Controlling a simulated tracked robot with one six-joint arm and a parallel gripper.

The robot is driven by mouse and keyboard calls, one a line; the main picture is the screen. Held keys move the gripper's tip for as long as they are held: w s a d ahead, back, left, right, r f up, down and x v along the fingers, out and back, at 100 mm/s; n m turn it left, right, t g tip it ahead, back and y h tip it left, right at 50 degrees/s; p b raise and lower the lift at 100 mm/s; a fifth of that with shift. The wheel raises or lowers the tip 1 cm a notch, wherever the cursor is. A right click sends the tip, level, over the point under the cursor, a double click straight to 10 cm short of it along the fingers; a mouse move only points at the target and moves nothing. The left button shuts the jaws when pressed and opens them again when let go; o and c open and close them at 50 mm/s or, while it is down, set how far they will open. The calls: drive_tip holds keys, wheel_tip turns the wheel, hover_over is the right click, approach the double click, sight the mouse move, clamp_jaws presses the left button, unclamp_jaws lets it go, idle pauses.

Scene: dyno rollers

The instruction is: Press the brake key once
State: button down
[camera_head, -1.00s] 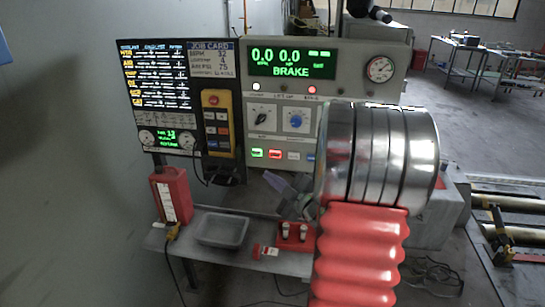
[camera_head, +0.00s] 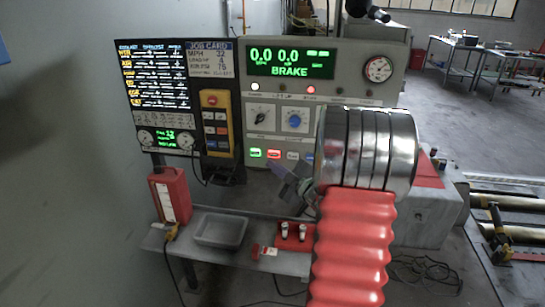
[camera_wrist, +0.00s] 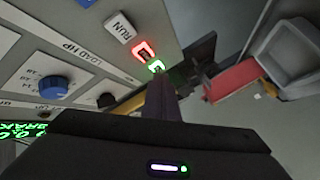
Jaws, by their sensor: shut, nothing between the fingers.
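The console panel (camera_head: 345,100) carries a row of keys under two knobs. From left they are a green-lit key (camera_head: 256,153), a red-lit key (camera_head: 274,154), a white key (camera_head: 293,155) and a blue key (camera_head: 309,157) partly hidden by my arm. In the wrist view the white key (camera_wrist: 120,27) reads RUN; the red (camera_wrist: 143,51) and green (camera_wrist: 156,66) keys are beside it, their lettering unreadable. I cannot tell which key is brake. My gripper (camera_wrist: 157,82) is shut and empty, its tip seen close below the green key. Contact cannot be told. The display (camera_head: 290,63) reads BRAKE.
A yellow pendant (camera_head: 217,122) hangs left of the keys. A shelf (camera_head: 205,256) below holds a red container (camera_head: 170,195), a grey tray (camera_head: 221,230) and a red holder (camera_head: 295,236). My arm covers the panel's lower right.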

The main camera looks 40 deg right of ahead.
sight(269, 154)
drive_tip(key=shift+w+d, duration=0.75)
drive_tip(key=shift+d, duration=0.25)
idle(1.4)
drive_tip(key=shift+w+d, duration=0.3)
drive_tip(key=shift+w+d, duration=0.2)
drive_tip(key=shift+d, duration=0.1)
idle(1.0)
drive_tip(key=shift+a, duration=0.1)
drive_tip(key=shift+s+a, duration=0.5)
drive_tip(key=shift+a, duration=0.1)
idle(0.4)
drive_tip(key=s+a, duration=0.1)
drive_tip(key=a, duration=0.1)
drive_tip(key=s+a, duration=0.1)
drive_tip(key=s, duration=0.1)
drive_tip(key=shift+a, duration=0.4)
